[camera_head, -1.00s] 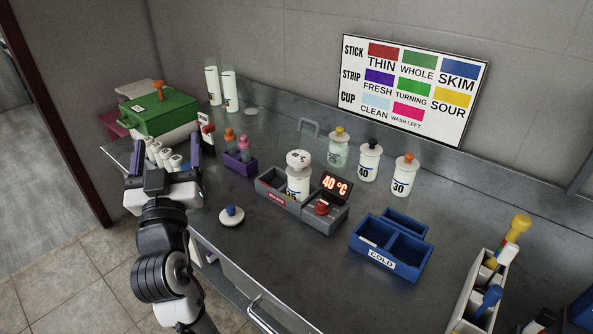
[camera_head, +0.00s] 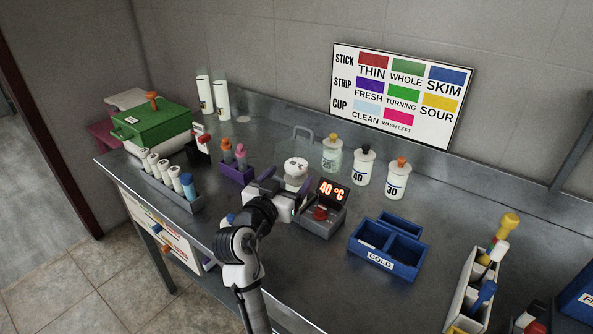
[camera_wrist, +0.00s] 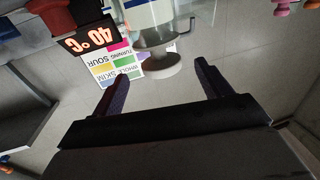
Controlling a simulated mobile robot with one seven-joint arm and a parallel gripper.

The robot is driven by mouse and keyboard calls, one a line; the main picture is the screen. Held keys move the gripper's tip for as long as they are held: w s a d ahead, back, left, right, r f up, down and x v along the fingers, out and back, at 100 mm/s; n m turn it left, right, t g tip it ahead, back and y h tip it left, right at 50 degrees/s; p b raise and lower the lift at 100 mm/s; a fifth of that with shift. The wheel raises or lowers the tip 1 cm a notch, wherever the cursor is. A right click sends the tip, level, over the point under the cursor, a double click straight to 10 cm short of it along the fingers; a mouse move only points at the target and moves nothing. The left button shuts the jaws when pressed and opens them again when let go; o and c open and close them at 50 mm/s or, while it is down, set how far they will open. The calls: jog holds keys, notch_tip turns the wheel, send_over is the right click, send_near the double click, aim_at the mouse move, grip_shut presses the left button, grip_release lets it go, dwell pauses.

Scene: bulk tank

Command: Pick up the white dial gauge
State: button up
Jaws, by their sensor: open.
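The white dial gauge (camera_head: 296,166) is a round white head with dark marks on its face. It sits on top of the bottle in the grey warmer. In the upside-down wrist view, the gauge (camera_wrist: 152,64) is edge-on at the mouth of the clear-and-white bottle (camera_wrist: 150,15). My gripper (camera_wrist: 162,80) is open and empty, its two dark fingers spread, with the gauge between and ahead of them in that view. In the head view, my gripper (camera_head: 282,190) is just in front of the gauge and hides the bottle; contact cannot be told.
The warmer's 40 °C display (camera_head: 333,192) and red knob (camera_head: 320,213) are close on the right. A purple rack (camera_head: 238,171) is on the left. Three capped bottles, one of them here (camera_head: 363,167), stand behind. A blue COLD tray (camera_head: 370,258) lies further right.

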aim_at(292, 173)
jog(key=p+x, duration=0.2)
jog(key=x, duration=0.2)
jog(key=shift+w+r, duration=0.15)
jog(key=shift+w, duration=0.05)
jog(key=shift+w+d+p, duration=0.2)
jog(key=shift+w+p, duration=0.15)
jog(key=shift+w, duration=0.1)
jog(key=c, duration=1.1)
jog(key=shift+c, duration=0.2)
